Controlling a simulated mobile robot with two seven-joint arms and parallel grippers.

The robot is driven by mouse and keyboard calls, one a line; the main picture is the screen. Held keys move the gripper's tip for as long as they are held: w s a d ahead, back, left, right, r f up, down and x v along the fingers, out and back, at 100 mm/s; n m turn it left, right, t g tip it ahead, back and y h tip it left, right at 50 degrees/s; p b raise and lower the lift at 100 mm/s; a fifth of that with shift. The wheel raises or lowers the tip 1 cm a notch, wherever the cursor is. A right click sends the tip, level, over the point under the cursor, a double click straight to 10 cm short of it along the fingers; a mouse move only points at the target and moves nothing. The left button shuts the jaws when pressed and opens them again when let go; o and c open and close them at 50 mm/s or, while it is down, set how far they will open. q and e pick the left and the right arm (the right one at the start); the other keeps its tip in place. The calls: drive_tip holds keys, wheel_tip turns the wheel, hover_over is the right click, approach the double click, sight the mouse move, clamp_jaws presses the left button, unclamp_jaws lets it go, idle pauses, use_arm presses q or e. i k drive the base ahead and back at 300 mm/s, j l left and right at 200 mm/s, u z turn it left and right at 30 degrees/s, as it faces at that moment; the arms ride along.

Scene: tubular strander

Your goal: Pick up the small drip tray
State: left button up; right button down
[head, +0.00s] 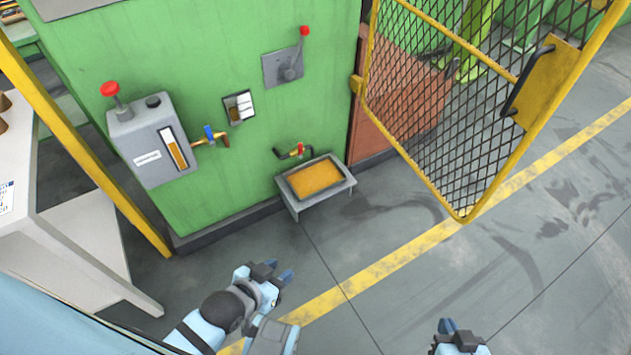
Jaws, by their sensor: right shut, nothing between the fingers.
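A small grey drip tray (322,193) with orange-brown oil-like content sits on a low grey stand against the green machine wall, below a small tap with a red handle (300,150). Nothing grips it. My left gripper (277,272) is on the near side of the tray, below and slightly left of it in the picture, apart from it; its finger gap is not clear. My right gripper (447,326) is at the bottom edge, right of and well away from the tray, shut and empty.
A yellow-framed mesh gate (440,110) stands open right of the tray. A grey oil box (150,145) with a gauge and a blue-handled valve (210,134) is on the wall to the left. A white table (60,260) is at far left. Floor before the tray is clear.

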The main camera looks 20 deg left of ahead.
sight(310, 179)
drive_tip(key=i+j, duration=0.1)
drive_tip(key=j, duration=0.25)
drive_tip(key=i+j+z, duration=0.15)
drive_tip(key=j, duration=0.55)
drive_tip(key=i+j+z, duration=0.1)
drive_tip(key=j, duration=0.3)
drive_tip(key=i+z, duration=0.15)
drive_tip(key=z, duration=0.35)
drive_tip(key=i+j+z, duration=0.1)
drive_tip(key=z, duration=0.35)
drive_tip(key=i+j, duration=0.2)
drive_tip(key=j, duration=0.15)
